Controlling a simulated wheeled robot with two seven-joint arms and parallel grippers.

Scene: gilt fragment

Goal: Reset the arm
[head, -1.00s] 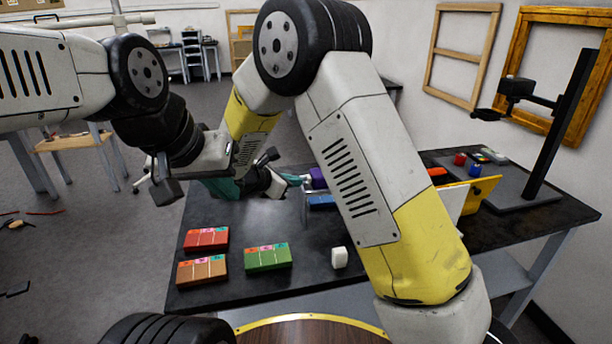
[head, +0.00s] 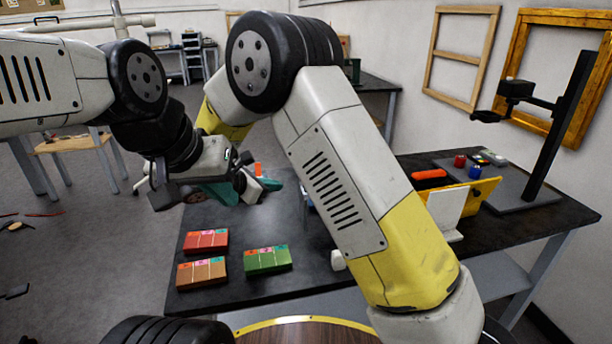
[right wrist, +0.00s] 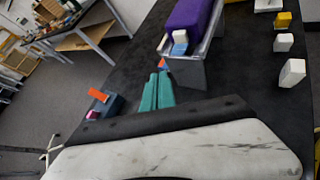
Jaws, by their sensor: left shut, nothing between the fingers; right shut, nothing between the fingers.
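My left gripper (head: 222,194) hangs above the far left part of the dark table, with teal fingers that look closed and hold nothing. My right gripper (head: 270,184) is just to its right, partly hidden behind the left wrist. In the right wrist view its two teal fingers (right wrist: 157,91) lie together, shut and empty, pointing towards a grey bin (right wrist: 190,73). My right arm is bent high across the middle of the head view and hides part of the table.
The dark table (head: 310,265) bears red (head: 206,240), brown (head: 201,272) and green (head: 267,259) boxes at the front left. A black stand (head: 560,130) rises at the right. A purple block (right wrist: 190,25) lies in the grey bin, with white blocks (right wrist: 292,72) beside it.

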